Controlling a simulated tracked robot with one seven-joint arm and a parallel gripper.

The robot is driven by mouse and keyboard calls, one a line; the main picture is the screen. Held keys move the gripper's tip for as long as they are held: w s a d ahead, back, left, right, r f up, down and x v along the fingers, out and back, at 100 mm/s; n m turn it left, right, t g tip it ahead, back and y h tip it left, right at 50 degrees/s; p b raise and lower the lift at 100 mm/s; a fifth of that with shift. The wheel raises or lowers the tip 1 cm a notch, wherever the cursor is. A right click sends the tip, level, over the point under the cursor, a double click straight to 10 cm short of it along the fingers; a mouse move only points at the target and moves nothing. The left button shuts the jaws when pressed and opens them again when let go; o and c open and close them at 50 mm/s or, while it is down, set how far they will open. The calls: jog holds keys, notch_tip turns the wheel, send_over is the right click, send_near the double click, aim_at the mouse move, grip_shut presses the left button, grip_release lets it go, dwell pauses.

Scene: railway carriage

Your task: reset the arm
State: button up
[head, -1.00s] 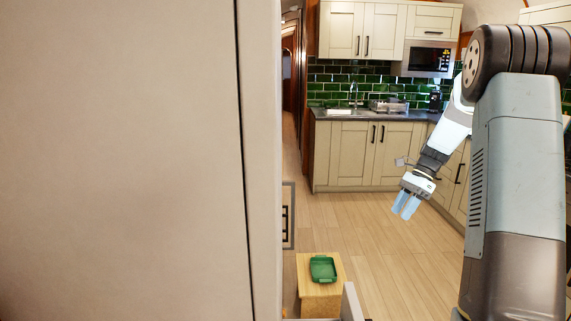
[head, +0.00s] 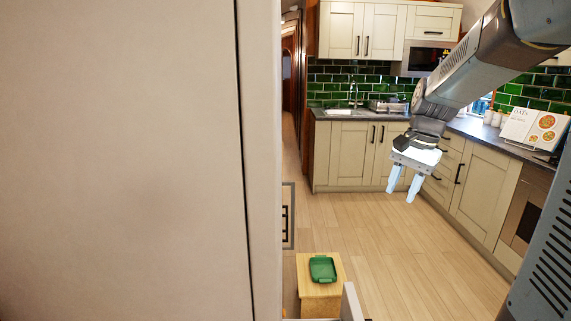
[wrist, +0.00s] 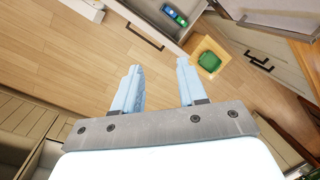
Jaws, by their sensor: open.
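My gripper (head: 404,188) is open and empty. In the head view it hangs in the air right of centre, fingers pointing down, in front of the cream kitchen cabinets. My arm reaches in from the upper right. In the wrist view my gripper (wrist: 160,88) shows two pale blue fingers spread apart with only wooden floor behind them.
A green tray (head: 322,268) sits on a small wooden block (head: 320,288) low in the head view. The wrist view shows an open drawer (wrist: 160,12) holding small green and blue items. A large beige panel (head: 120,160) fills the left. The middle floor (head: 385,245) is clear.

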jog(key=s+a+r+n+t+h, duration=0.1)
jog(key=s+n, duration=0.3)
jog(key=s, duration=0.5)
jog(key=s+a+r+n+t+h, duration=0.1)
jog(key=s+a+n+t, duration=0.2)
jog(key=s, duration=0.6)
jog(key=shift+s+r+n+t, duration=0.15)
jog(key=shift+r+n+t, duration=0.1)
jog(key=shift+n+t, duration=0.35)
